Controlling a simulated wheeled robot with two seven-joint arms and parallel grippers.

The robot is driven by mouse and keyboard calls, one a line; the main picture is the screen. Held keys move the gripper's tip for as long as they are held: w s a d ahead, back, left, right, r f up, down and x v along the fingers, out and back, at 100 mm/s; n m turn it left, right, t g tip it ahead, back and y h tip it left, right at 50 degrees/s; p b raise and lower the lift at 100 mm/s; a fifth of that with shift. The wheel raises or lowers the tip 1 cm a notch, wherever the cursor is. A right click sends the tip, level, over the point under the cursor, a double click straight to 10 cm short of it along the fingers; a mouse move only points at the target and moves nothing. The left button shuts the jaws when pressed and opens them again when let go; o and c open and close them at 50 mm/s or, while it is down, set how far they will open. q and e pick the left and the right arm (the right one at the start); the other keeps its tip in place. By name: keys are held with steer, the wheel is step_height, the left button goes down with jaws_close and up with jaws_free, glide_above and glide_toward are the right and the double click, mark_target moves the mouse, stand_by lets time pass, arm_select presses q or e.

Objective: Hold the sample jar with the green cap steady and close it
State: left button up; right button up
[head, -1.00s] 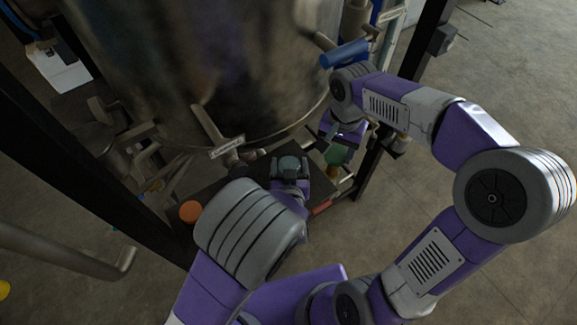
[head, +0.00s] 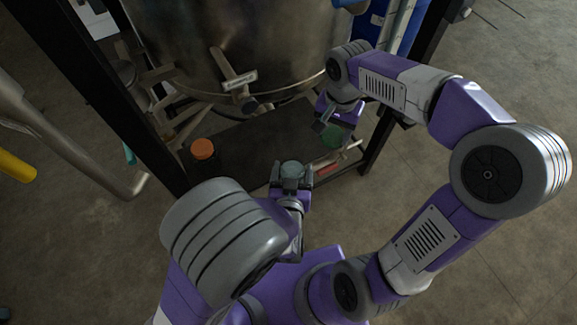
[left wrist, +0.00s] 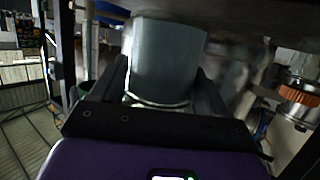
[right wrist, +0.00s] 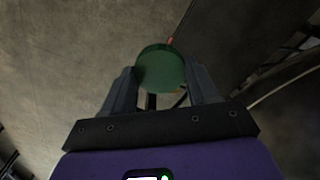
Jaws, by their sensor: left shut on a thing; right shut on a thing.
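My left gripper (head: 291,178) is shut on the sample jar (head: 292,168), a grey-blue cylinder seen from above. In the left wrist view the jar (left wrist: 167,58) stands between the two fingers. My right gripper (head: 329,124) is shut on the round green cap (head: 338,136), to the right of the jar and farther from me in the head view. In the right wrist view the green cap (right wrist: 160,70) sits between the fingertips. The cap and the jar are apart. The jar's mouth is not clearly visible.
A dark shelf (head: 245,150) lies under the big metal tank (head: 250,45). An orange-capped jar (head: 203,149) stands at its left, also in the left wrist view (left wrist: 299,95). A dark post and frame bars flank the shelf. A red item (head: 328,169) lies near its right.

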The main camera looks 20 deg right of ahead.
arm_select(q)
steer(key=shift+s+d, duration=0.1)
steer(key=shift+s, duration=0.05)
steer(key=o, duration=0.4)
steer(key=c, duration=0.8)
